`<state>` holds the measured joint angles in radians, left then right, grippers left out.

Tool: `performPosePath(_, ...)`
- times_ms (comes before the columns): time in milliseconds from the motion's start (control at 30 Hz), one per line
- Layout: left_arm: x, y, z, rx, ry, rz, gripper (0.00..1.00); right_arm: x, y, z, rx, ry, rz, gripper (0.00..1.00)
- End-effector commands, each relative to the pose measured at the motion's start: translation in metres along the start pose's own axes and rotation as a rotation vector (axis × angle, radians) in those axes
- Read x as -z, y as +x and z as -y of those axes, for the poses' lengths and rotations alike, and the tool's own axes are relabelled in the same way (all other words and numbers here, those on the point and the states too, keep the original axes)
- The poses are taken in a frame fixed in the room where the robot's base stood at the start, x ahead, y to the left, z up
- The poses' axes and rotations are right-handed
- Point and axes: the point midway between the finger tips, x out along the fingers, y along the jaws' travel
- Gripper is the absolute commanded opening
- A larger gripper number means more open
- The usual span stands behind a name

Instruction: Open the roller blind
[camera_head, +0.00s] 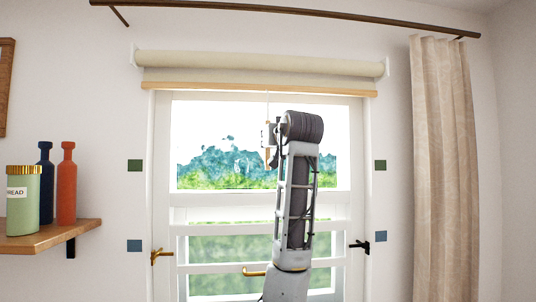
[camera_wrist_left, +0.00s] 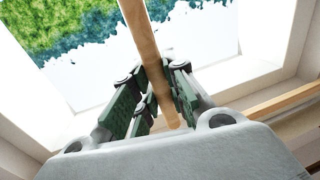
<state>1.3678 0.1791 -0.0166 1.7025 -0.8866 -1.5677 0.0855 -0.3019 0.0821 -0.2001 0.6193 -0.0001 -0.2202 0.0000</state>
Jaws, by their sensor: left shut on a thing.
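The roller blind (camera_head: 255,64) is a cream roll above the window. Only a short strip of fabric shows below it, ending in a pale wooden bottom bar (camera_head: 215,88). A thin cord hangs from the bar's middle toward a wooden pull (camera_head: 267,156). My left gripper (camera_head: 268,136) is at the pull, partly hidden behind my wrist in the head view. In the left wrist view, the wooden pull (camera_wrist_left: 149,50) runs between the green fingers of my left gripper (camera_wrist_left: 155,97), which are shut on it. My right gripper is out of view.
A curtain (camera_head: 445,170) hangs right. A shelf (camera_head: 48,238) with bottles and a jar stands left.

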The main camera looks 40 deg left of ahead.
Motion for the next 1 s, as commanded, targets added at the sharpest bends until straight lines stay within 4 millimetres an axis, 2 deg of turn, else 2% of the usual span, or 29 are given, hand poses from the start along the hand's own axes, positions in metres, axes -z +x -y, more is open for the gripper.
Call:
performPosePath(100, 0.013, 0.000, -0.001, -0.002, -0.001, -0.001, 0.00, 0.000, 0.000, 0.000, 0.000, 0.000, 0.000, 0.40)
performPosePath(300, 0.023, 0.000, 0.000, -0.001, -0.001, -0.001, 0.00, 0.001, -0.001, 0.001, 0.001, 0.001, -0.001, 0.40)
performPosePath(733, 0.024, 0.000, 0.000, 0.000, 0.000, -0.001, 0.00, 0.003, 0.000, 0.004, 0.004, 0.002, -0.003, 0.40)
performPosePath(767, 0.024, 0.000, 0.000, 0.000, 0.000, -0.001, 0.19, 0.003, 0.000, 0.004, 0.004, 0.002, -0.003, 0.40)
performPosePath(800, 0.024, 0.000, 0.000, 0.000, 0.000, -0.001, 0.24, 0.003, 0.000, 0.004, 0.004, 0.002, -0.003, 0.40)
performPosePath(900, 0.024, 0.000, 0.000, 0.000, 0.000, 0.000, 0.37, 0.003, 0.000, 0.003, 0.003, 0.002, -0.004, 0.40)
performPosePath(1000, 0.024, 0.000, 0.000, 0.000, 0.000, 0.000, 0.37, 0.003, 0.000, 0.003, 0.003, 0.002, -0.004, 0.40)
